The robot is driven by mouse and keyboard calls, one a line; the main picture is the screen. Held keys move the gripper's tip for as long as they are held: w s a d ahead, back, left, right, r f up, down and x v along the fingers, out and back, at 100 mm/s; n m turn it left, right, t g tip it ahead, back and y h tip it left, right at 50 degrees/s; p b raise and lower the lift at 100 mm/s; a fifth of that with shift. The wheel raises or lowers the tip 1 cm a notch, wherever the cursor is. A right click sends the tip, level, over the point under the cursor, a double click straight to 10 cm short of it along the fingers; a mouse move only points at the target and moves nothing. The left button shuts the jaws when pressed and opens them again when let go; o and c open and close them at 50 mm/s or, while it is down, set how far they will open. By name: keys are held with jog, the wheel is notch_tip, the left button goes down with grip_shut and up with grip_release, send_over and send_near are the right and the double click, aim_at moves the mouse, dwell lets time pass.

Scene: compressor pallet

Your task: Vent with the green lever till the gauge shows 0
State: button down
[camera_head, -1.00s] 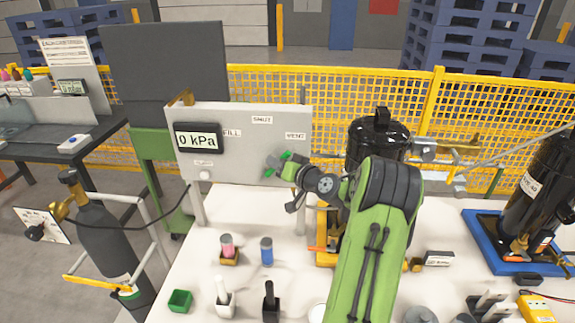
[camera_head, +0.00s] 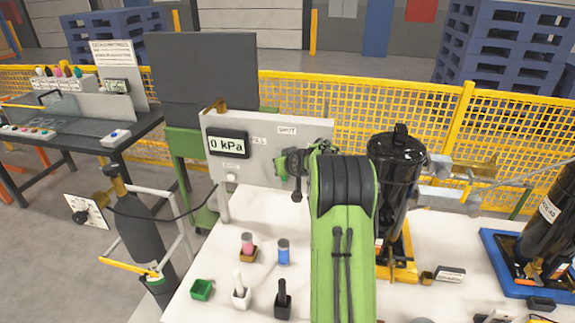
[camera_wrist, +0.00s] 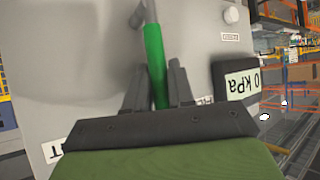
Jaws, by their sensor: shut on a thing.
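The gauge (camera_head: 227,144) on the upright grey panel (camera_head: 262,130) reads 0 kPa in the head view.
A black canister (camera_head: 395,165) stands close right of my arm. Small cups and bottles (camera_head: 242,290) sit on the white table in front of the panel. A dark gas cylinder (camera_head: 135,220) with a hose stands at the left. Yellow mesh fencing (camera_head: 420,115) runs behind.

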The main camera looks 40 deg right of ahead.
dwell(0.4)
jog(key=c, duration=1.3)
grip_release()
jog(key=shift+c, duration=0.2)
jog(key=v, duration=1.5)
jog(key=shift+s+a+r+b, duration=0.15)
jog(key=shift+a+r+b, duration=0.1)
jog(key=shift+a+b, duration=0.1)
